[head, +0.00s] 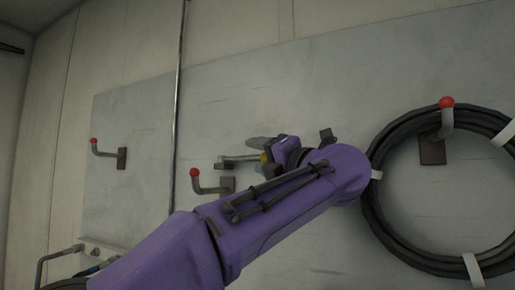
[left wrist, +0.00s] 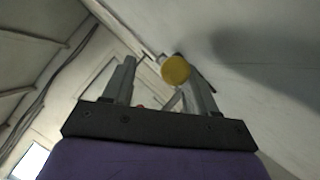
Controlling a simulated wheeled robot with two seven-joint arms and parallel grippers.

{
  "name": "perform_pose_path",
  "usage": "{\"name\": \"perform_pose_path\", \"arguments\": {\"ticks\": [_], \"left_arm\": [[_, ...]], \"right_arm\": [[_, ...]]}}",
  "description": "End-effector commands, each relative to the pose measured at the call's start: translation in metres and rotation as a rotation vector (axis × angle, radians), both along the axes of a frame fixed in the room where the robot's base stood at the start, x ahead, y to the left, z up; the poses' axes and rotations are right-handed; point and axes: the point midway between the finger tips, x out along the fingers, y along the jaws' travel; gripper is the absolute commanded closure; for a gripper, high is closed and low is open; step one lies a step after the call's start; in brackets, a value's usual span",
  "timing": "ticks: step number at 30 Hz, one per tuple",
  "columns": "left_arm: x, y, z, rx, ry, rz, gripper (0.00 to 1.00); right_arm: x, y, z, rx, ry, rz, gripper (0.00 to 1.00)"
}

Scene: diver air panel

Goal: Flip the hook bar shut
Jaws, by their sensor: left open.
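The hook bar (head: 240,159) is a short grey bar on the wall panel, with a yellow knob (head: 265,158) at its right end. It lies roughly level, above a grey hook (head: 212,189) with a red ball tip. My left gripper (head: 264,146) is at the knob end of the bar, partly hidden by my purple wrist. In the left wrist view the gripper (left wrist: 155,66) is open, and the yellow knob (left wrist: 175,70) appears close to the right finger, overlapping its inner side. I cannot tell whether they touch. My right gripper is not in view.
A black hose coil (head: 376,212) hangs on a red-tipped hook (head: 447,120) at the right. Another red-tipped hook (head: 106,153) is at the left. Pipe fittings (head: 62,253) are at the lower left. The panel (head: 330,95) above my arm is clear.

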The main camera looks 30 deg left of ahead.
Motion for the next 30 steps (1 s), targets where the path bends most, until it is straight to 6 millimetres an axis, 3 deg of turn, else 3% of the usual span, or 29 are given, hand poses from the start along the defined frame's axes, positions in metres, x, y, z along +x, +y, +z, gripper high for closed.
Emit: {"name": "perform_pose_path", "arguments": {"ticks": [3,11,12,16,17,30], "left_arm": [[0.005,0.015,0.006,-0.001,-0.003,0.006,0.47],[0.007,0.016,0.004,0.002,-0.004,0.002,0.47],[0.007,0.016,0.004,0.002,-0.004,0.002,0.54],[0.007,0.016,0.004,0.002,-0.004,0.002,0.96],[0.007,0.016,0.004,0.002,-0.004,0.002,1.0],[0.015,0.01,0.0,0.001,-0.001,-0.056,1.0]], "right_arm": [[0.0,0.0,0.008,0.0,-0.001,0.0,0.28],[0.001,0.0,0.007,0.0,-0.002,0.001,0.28],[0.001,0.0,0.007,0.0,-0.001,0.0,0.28],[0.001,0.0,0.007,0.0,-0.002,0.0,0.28],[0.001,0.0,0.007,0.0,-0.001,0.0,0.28],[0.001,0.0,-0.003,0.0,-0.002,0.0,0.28]]}}
